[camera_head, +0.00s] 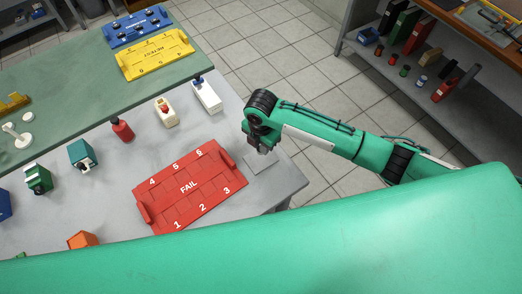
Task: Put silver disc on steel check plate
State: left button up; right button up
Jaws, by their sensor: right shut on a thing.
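My right gripper (262,151) is at the right end of the grey table, pointing down. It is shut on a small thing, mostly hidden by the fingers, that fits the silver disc. Just below and beside the fingertips a pale grey square plate, the steel check plate (262,167), lies on the table near its right edge. I cannot tell whether the held thing touches the plate. My left gripper is not in view.
A red FAIL tray (190,187) lies left of the plate. Several small coloured blocks and holders, including a red bottle (122,130) and a white block (207,96), stand on the table. Yellow (155,55) and blue (138,27) trays lie on the green surface behind.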

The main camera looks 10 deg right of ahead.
aim_at(261, 149)
jog(key=shift+f+p, duration=0.3)
jog(key=shift+f, duration=2.2)
jog(key=o, duration=0.9)
jog(key=shift+f, duration=0.1)
notch_tip(261, 149, up, 12)
jog(key=shift+r+b, duration=0.15)
jog(key=shift+b, duration=0.6)
